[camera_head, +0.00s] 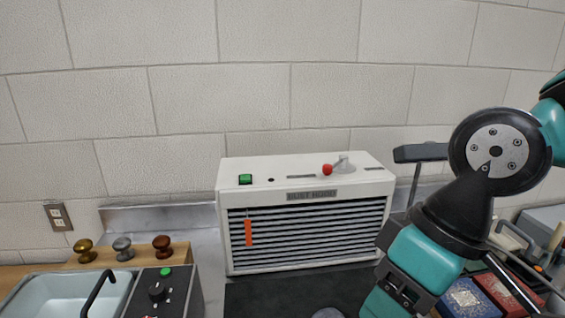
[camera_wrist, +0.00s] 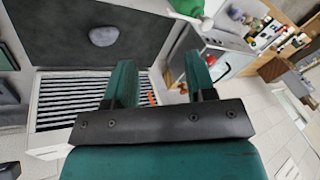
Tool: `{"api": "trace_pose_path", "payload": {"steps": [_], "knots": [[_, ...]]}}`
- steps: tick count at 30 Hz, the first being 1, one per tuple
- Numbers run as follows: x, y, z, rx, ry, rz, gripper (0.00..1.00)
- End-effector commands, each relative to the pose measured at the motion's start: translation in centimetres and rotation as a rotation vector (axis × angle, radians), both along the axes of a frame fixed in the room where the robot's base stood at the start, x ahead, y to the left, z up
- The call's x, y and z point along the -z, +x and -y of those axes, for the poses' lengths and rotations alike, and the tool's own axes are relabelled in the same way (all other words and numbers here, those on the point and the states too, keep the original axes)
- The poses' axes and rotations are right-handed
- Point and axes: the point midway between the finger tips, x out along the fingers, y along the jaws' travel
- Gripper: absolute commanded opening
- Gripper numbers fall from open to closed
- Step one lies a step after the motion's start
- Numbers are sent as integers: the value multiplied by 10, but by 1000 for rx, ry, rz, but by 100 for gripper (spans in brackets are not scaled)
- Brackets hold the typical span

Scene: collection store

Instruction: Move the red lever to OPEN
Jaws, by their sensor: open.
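The lever (camera_head: 342,163) has a red ball knob (camera_head: 328,170) and a grey pivot. It stands on top of the white dust hood (camera_head: 232,205), right of the middle, with its knob toward the left. Small dark labels lie on either side of it, too small to read. My gripper (camera_wrist: 160,62) is open and empty in the wrist view, its two teal fingers apart. In that view the hood's slatted front (camera_wrist: 75,100) lies beyond the fingers, and the lever does not show. In the head view I cannot make out my gripper's fingers; the arm is to the right of the hood.
A green switch (camera_head: 245,179) is on the hood's top left; an orange tag (camera_head: 248,233) hangs on its slats. A sink (camera_head: 60,296), a control box (camera_head: 165,295) and three knobs on a wooden block (camera_head: 190,252) stand left. Red and blue boxes (camera_head: 470,298) lie right. A grey stone (camera_wrist: 104,36) lies on the dark mat.

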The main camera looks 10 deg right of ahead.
Motion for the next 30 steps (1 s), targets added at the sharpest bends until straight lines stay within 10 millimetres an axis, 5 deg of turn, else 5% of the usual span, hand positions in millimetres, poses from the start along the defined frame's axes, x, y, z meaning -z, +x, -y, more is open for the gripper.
{"api": "trace_pose_path", "payload": {"steps": [5, 12, 18, 24, 30], "knots": [[-38, 60, 3, 155, -68, -30, 51], [-108, 194, 15, 574, -205, -108, 51], [-148, 286, 28, 962, -274, -172, 51], [-167, 338, 39, 1251, -295, -225, 51], [-169, 354, 43, 1366, -298, -250, 51]]}}
